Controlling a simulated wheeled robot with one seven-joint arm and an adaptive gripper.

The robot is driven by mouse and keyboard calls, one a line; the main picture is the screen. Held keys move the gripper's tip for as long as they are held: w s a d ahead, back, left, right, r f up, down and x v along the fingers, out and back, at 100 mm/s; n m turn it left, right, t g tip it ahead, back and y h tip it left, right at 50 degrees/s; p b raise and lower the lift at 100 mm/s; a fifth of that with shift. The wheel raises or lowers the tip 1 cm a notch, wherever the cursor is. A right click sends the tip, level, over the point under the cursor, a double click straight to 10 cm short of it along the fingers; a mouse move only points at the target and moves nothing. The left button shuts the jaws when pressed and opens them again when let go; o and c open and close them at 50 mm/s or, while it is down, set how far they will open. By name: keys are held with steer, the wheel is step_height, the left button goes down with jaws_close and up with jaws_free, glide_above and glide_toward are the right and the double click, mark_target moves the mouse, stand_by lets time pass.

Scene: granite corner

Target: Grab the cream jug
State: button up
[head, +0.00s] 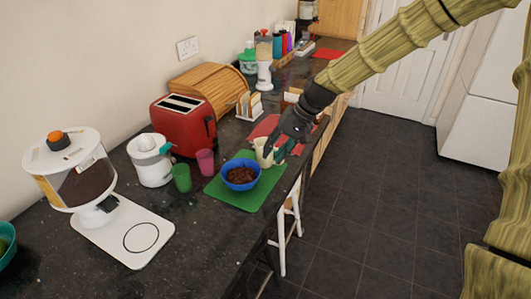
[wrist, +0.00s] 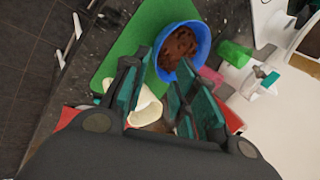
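The cream jug (head: 262,153) is a small pale vessel near the counter's front edge, beside the blue bowl at the rim of the green mat. My gripper (head: 283,147) is right beside it on its right, reaching down from above. In the wrist view the jug (wrist: 147,108) shows low between the fingers and partly behind the left one. My gripper's (wrist: 163,75) teal-padded fingers stand apart. I cannot tell whether either finger touches the jug.
A blue bowl (head: 240,174) of brown food sits on the green mat (head: 232,198), close by. Green (head: 182,178) and pink (head: 205,162) cups stand left of it. A red toaster (head: 183,124) is behind. A red mat (head: 265,127) lies beyond the jug.

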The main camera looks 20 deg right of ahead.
steer(key=shift+c, duration=0.6)
steer(key=shift+w+d+r+m+g+h, duration=0.35)
steer(key=shift+w+d+r+m+h, duration=0.35)
steer(key=shift+w+h, duration=0.25)
steer(key=shift+w+d+r+m+g+h, duration=0.3)
steer(key=shift+w+d+r+m+h, duration=0.2)
steer(key=shift+w+d+h, duration=0.45)
steer(key=shift+w+d+r+m+g+h, duration=0.35)
steer(key=shift+w+d+r+m+h, duration=0.3)
steer(key=shift+w+h, duration=0.3)
step_height(320, 180, down, 5)
steer(key=shift+f+p, duration=0.15)
steer(key=shift+p, duration=0.7)
steer(key=shift+f+p, duration=0.45)
steer(key=shift+f, duration=0.2)
steer(key=shift+d+f+p, duration=0.15)
steer(key=shift+f+p, duration=0.6)
steer(key=shift+f, duration=1.35)
jaws_close()
